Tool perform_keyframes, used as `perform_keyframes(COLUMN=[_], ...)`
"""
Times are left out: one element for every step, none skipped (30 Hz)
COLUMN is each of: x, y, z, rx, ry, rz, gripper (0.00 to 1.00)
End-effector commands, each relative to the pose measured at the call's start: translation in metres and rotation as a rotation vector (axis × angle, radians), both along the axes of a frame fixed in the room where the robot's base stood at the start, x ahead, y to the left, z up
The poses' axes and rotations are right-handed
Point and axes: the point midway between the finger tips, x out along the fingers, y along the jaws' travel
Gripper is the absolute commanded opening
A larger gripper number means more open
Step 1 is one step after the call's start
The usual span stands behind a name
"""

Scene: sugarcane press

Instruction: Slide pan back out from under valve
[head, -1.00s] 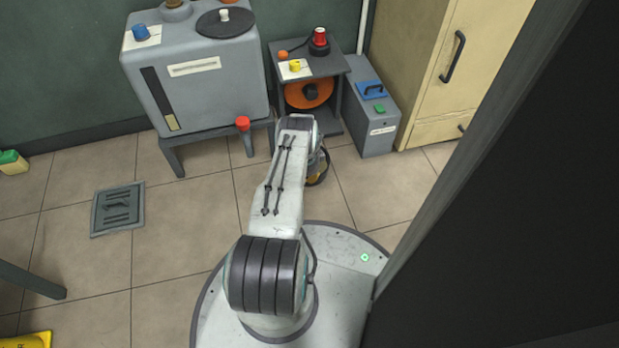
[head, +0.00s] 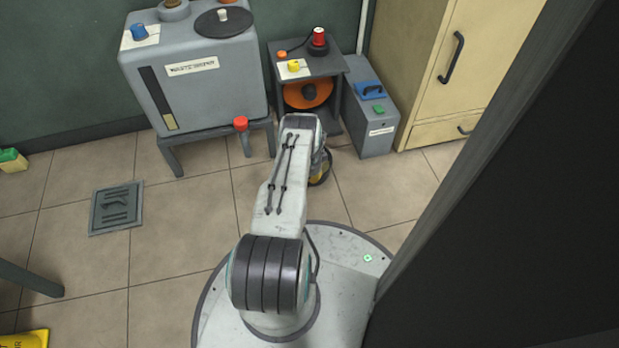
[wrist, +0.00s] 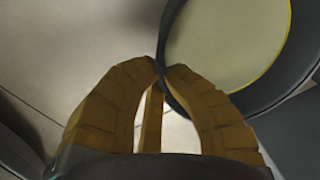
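The pan (wrist: 175,86) shows in the wrist view at the upper right, as a dark round rim around a pale yellowish inside with a thin bright yellow edge. In the head view my arm hides the pan and most of my gripper. The red-topped valve (head: 241,124) sticks out low at the front right of the grey tank (head: 205,85). The pan's position relative to the valve cannot be seen.
A small dark stand (head: 308,68) with an orange disc and a grey box (head: 370,115) stand right of the tank. A cream cabinet (head: 430,70) is at the back right. A dark panel fills the right side. Tiled floor on the left is open around a drain cover (head: 116,208).

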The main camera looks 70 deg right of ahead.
Motion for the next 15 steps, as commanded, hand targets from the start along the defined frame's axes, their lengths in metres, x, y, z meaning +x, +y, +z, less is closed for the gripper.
perform_keyframes(x=[-0.0003,-0.0001,0.0002,0.0004,0.0005,0.0007,0.0007,0.0007,0.0007,0.0007,0.0006,0.0006,0.0006,0.0006,0.0008], y=[0.0012,0.0015,0.0019,0.0022,0.0022,0.0024,0.0025,0.0025,0.0025,0.0025,0.0026,0.0026,0.0026,0.0026,0.0025], z=[-0.0005,-0.0005,-0.0006,-0.0006,-0.0006,-0.0006,-0.0006,-0.0007,-0.0007,-0.0007,-0.0007,-0.0007,-0.0007,-0.0007,-0.0007], rx=[0.002,0.002,0.002,0.002,0.002,0.002,0.002,0.002,0.002,0.003,0.003,0.003,0.003,0.003,0.003], ry=[0.001,0.001,0.001,0.001,0.001,0.001,0.001,0.001,0.001,0.001,0.001,0.001,0.001,0.001,0.001], rz=[-0.001,0.0,0.0,0.001,0.001,0.001,0.001,0.001,0.001,0.001,0.001,0.001,0.001,0.002,0.002], gripper=[0.0,0.0,0.0,0.0,0.0,0.0,0.0,0.0,0.0,0.0,0.0,0.0,0.09,0.12,0.15])
